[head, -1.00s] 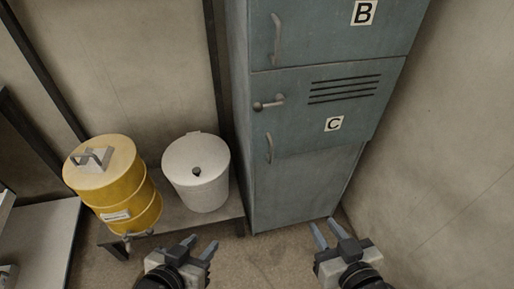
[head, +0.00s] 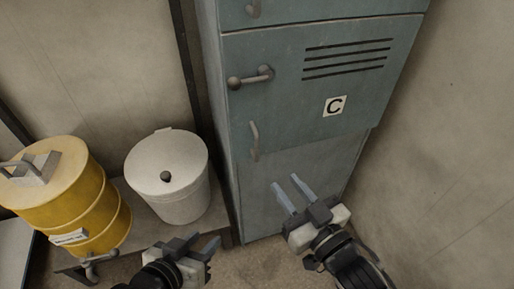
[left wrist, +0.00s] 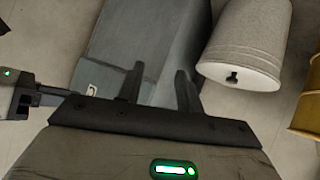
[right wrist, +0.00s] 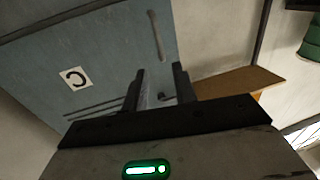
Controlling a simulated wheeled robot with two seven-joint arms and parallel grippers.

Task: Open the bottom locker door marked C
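My right gripper (head: 287,187) is open and empty, in front of the plain panel below the door, right of the handle. In the right wrist view the label (right wrist: 74,78) and pull handle (right wrist: 156,35) show upside down. My left gripper (head: 200,245) is open and empty, low and left of the locker.
A white lidded bin (head: 168,178) and a yellow drum (head: 68,200) with a tap stand on a low bench (head: 135,235) left of the locker. A wall (head: 450,140) is close on the right. The floor in front of the locker is clear.

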